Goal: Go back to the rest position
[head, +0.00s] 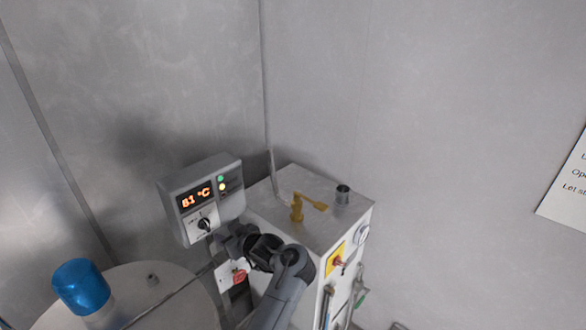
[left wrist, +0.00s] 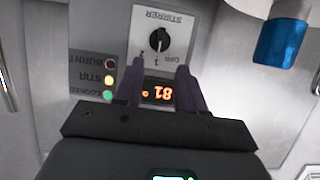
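My left gripper (head: 228,240) is just below and in front of a grey control box (head: 176,191) on the wall in the head view. In the left wrist view the fingers of my left gripper (left wrist: 159,72) stand apart, with nothing between them. The control box (left wrist: 88,70) appears upside down beyond them, with a black stirrer knob (left wrist: 157,44) and an orange display (left wrist: 158,92). I cannot tell whether the fingers touch the box. The display also shows in the head view (head: 196,198), reading about 81 °C. My right gripper is not in view.
A blue cylinder (head: 82,286) stands on a round grey vessel (head: 150,300) at lower left. The upper wall area is clear.

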